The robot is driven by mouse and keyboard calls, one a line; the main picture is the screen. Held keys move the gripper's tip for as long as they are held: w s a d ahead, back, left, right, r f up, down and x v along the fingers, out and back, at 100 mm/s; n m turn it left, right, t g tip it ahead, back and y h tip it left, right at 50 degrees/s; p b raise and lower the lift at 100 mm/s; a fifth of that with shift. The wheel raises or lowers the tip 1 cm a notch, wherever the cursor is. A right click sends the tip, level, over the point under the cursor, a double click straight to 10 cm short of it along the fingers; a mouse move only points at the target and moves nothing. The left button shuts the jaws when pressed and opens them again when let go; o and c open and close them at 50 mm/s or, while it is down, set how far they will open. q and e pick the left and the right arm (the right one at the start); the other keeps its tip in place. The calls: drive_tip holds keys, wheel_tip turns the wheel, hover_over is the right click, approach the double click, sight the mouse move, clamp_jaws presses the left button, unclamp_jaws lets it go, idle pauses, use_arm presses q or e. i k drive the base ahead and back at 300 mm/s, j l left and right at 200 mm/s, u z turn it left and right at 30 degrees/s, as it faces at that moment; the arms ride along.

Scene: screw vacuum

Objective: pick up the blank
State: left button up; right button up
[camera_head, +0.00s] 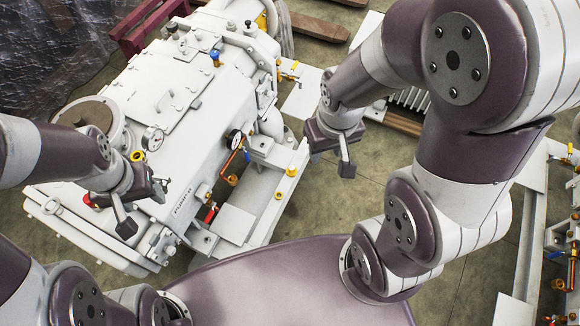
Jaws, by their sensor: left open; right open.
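I cannot make out with certainty which part is the blank. A large white pump unit (185,120) fills the left and centre, with brass-coloured and yellow fittings, gauges and valves on it. A yellow ring-shaped part (137,156) shows beside my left wrist, and a small brass-coloured cap (292,171) sits on the unit's right-hand frame. My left gripper (143,206) is open over the near left part of the unit and hides some of it. My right gripper (330,160) is open and appears empty, right of the unit, above the floor.
A red-handled valve (211,214) and a gauge (235,138) stick out from the unit's near right side. Another white frame with pipes and valves (562,240) stands at the right edge. Bare concrete floor (335,205) lies between the two. Wooden planks (318,27) lie at the back.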

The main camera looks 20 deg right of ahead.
sight(291, 172)
drive_tip(key=l+u, duration=0.15)
drive_tip(key=l, duration=0.55)
drive_tip(key=k+l+u, duration=0.1)
drive_tip(key=l, duration=0.6)
drive_tip(key=i+l+u, duration=0.1)
drive_tip(key=i+l, duration=0.35)
drive_tip(key=l, duration=0.25)
drive_tip(key=i+l+u, duration=0.15)
drive_tip(key=i+l, duration=0.3)
drive_tip(key=l, duration=0.25)
drive_tip(key=u, duration=0.05)
